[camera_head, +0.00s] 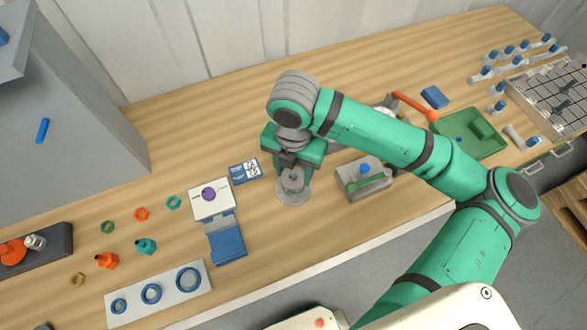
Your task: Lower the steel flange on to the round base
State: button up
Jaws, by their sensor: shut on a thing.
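My gripper (292,166) hangs from the green arm over the middle of the wooden table, pointing down. It is shut on the steel flange (293,181), a small grey piece with a round, hub-like top showing just under the jaws. The round base (294,198) is a grey disc on the table directly below. The flange overlaps the base in this view, so I cannot tell whether they touch or a small gap stays between them. The jaws hide part of the flange's upper side.
A white block with a purple disc (211,202) and a blue-and-white card (244,171) lie on the left. A green tray (468,148) is farther right.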

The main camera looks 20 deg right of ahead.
jog(key=o, duration=1.3)
notch_tip(320, 180, up, 11)
jog(key=shift+f, duration=0.15)
